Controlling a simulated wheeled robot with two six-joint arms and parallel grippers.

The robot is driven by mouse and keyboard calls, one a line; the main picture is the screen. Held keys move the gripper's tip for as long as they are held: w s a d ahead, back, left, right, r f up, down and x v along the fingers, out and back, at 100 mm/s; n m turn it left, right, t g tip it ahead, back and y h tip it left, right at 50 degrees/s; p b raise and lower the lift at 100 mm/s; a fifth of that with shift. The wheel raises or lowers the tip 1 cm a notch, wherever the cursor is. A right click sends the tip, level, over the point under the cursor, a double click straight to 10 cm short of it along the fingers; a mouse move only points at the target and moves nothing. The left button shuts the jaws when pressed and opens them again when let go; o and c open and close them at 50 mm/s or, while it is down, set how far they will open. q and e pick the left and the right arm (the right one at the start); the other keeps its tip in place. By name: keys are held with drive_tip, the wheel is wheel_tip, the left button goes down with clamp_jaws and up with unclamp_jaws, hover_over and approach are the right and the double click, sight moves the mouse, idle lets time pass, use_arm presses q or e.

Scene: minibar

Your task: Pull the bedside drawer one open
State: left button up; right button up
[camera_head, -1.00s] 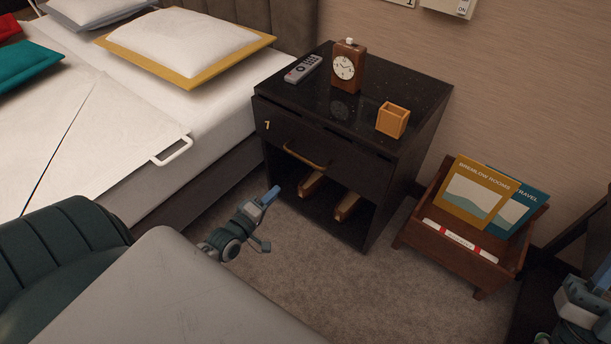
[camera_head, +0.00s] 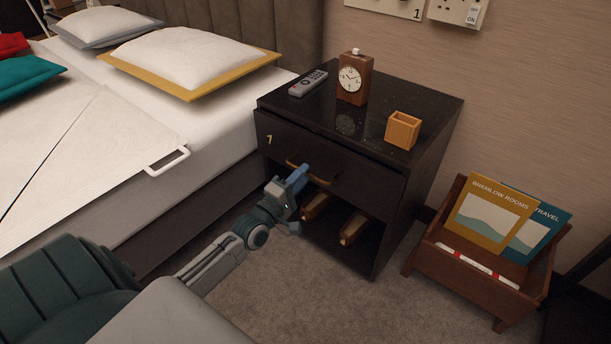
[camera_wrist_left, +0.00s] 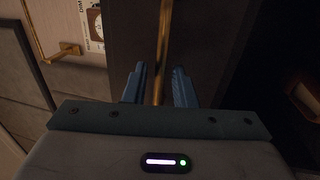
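The bedside drawer one (camera_head: 277,143) is the dark drawer front under the nightstand top, marked with a small brass numeral; it looks shut. Its brass bar handle (camera_head: 318,170) is partly hidden behind my left gripper (camera_head: 298,178). In the left wrist view the handle (camera_wrist_left: 164,40) runs between the two blue fingers of my left gripper (camera_wrist_left: 159,85). The fingers are apart, with a gap visible on both sides of the bar. My right gripper is not in view.
On the nightstand top (camera_head: 330,117) stand a remote (camera_head: 308,83), a clock (camera_head: 354,78) and a small wooden box (camera_head: 403,130). An open shelf lies below the drawer. The bed (camera_head: 226,125) is left, a magazine rack (camera_head: 470,265) right. Carpet in front is clear.

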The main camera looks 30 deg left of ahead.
use_arm(q)
drive_tip(key=shift+x, duration=0.9)
clamp_jaws()
